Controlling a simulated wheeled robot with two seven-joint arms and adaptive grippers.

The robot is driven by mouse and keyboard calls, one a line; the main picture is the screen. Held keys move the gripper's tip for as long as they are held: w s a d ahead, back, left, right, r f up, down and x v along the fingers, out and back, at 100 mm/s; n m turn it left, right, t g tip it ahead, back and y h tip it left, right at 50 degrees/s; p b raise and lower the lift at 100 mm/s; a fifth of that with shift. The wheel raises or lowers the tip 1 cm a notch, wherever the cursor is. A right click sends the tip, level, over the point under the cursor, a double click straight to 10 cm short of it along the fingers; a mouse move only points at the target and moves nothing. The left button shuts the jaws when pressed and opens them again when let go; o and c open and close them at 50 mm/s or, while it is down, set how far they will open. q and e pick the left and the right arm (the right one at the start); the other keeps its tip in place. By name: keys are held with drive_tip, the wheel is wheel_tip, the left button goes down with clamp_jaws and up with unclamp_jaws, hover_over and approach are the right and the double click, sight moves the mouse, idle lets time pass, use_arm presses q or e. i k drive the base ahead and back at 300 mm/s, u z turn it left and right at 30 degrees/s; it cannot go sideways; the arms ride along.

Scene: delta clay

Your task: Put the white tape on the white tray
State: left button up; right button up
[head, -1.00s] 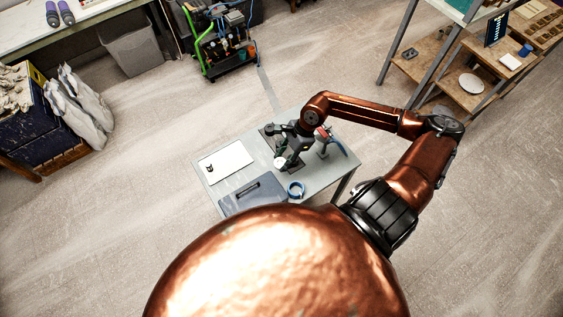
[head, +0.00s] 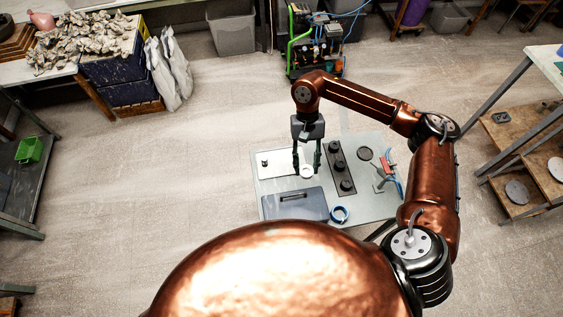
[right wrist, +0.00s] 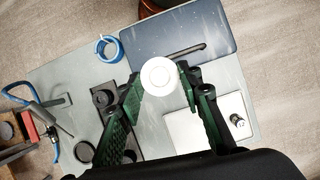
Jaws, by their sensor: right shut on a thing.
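The white tape (head: 307,172) is a small white roll. It sits between the fingertips of my right gripper (head: 307,166), which is shut on it. The right wrist view shows the roll (right wrist: 159,76) clasped between the two green-black fingers (right wrist: 160,82). The white tray (head: 275,166) is a flat white rectangle at the left back of the grey table. In the head view the tape is by the tray's right edge; its height is hard to tell. The tray (right wrist: 185,130) is partly hidden behind a finger in the wrist view. My left gripper is not in view.
A small dark item (head: 264,162) lies on the tray's left part. A dark blue case (head: 294,204) lies in front of the tray, with a blue tape roll (head: 339,214) beside it. A dark strip with round knobs (head: 341,168) is to the right.

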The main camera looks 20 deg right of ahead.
sight(279, 163)
drive_tip(key=u, duration=1.9)
drive_tip(key=k, duration=0.75)
drive_tip(key=z, duration=0.8)
drive_tip(key=i, duration=0.5)
